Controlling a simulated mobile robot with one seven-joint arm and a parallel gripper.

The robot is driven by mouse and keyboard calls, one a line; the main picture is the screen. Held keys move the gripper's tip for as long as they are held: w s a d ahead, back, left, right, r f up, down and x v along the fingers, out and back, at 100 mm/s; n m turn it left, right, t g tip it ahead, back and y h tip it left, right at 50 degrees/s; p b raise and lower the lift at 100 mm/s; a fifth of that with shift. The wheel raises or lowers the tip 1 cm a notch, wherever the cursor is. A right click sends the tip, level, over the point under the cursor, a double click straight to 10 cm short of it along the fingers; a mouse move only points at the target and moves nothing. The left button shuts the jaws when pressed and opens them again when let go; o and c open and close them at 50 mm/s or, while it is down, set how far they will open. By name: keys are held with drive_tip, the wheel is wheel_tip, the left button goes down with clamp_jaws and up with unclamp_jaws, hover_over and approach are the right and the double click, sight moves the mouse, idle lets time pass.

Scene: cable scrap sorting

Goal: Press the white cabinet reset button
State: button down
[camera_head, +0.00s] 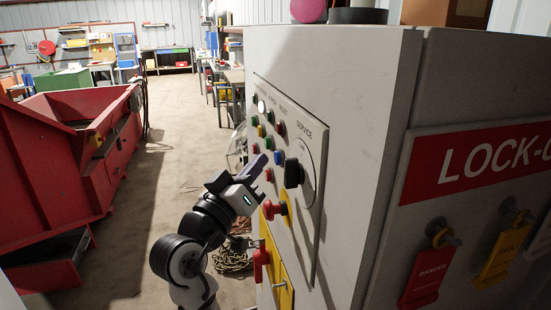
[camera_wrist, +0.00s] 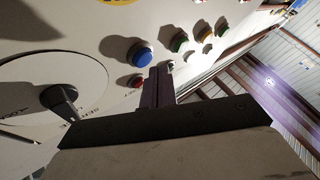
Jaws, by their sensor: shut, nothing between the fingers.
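A white button (camera_head: 261,106) shows bright near the top of the cabinet's control panel (camera_head: 308,210) in the head view. My gripper (camera_head: 258,163) is shut and empty, in front of the panel and below that button, near the blue button (camera_head: 278,157) and a red button (camera_head: 268,174). In the wrist view my closed fingers (camera_wrist: 160,72) point toward the panel between the blue button (camera_wrist: 141,56) and a row of green and orange buttons. A small pale spot beside the fingertips is partly hidden; I cannot tell if it is a button. Contact with the panel cannot be told.
A black rotary switch (camera_head: 293,172) sticks out right of my gripper. A red mushroom button (camera_head: 273,210) and a red handle (camera_head: 261,258) stand out below. A lock-out board (camera_head: 470,170) covers the cabinet's right side. A red bin (camera_head: 50,150) stands left; the floor between is open.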

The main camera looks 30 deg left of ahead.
drive_tip(key=shift+s+a, duration=1.65)
drive_tip(key=shift+s, duration=0.25)
